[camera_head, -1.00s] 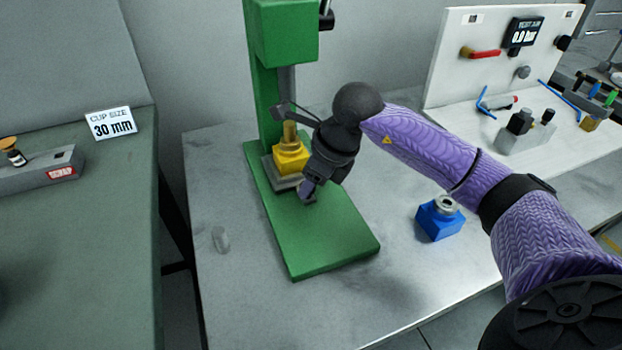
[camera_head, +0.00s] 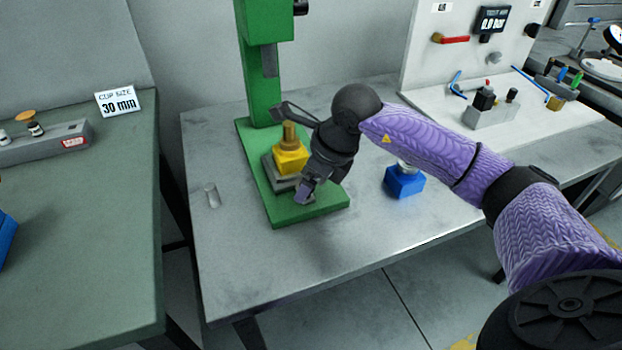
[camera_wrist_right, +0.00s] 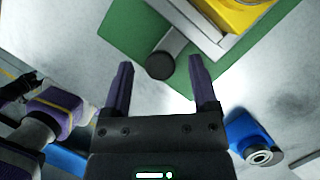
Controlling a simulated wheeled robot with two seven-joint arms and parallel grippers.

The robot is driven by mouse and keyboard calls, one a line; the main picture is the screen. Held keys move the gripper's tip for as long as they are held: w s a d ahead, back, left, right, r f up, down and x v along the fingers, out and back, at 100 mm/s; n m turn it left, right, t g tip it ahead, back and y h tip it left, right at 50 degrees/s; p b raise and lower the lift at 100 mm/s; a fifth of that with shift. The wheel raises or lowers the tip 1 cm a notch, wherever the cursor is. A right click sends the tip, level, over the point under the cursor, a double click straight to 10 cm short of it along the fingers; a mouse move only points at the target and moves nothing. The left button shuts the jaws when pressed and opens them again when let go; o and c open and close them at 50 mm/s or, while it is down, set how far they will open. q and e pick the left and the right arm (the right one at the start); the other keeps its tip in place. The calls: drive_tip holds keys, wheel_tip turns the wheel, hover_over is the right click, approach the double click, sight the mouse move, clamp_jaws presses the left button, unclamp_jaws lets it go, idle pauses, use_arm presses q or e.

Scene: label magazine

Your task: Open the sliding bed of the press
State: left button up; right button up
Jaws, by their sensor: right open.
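The green press (camera_head: 262,95) stands on the grey table. Its grey sliding bed (camera_head: 270,172) is out in front of the ram (camera_head: 269,62) on the green base and carries a yellow block (camera_head: 291,160) with a brass post. The bed's rod handle ends in a black knob (camera_wrist_right: 160,66). My right gripper (camera_head: 303,192) is at the bed's front side, partly hiding it. In the right wrist view its open fingers (camera_wrist_right: 160,72) stand either side of the knob; contact cannot be told.
A blue block (camera_head: 404,184) with a metal ring stands right of the press. A small clear cylinder (camera_head: 211,195) stands to the left. A white panel (camera_head: 425,60) with tools is behind right. A green-topped table (camera_head: 90,240) is at left. The front of the grey table is clear.

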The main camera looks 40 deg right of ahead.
drive_tip(key=shift+r, duration=0.2)
use_arm(q)
drive_tip(key=r+p, duration=0.1)
drive_tip(key=w+d+r+p, duration=0.1)
drive_tip(key=shift+d+r+p, duration=0.2)
drive_tip(key=shift+r+p, duration=0.15)
drive_tip(key=shift+p, duration=0.05)
use_arm(e)
drive_tip(key=v, duration=0.9)
drive_tip(key=shift+d+r, duration=0.15)
drive_tip(key=shift+r, duration=0.1)
use_arm(q)
drive_tip(key=shift+w, duration=0.1)
use_arm(e)
drive_tip(key=shift+s, duration=0.15)
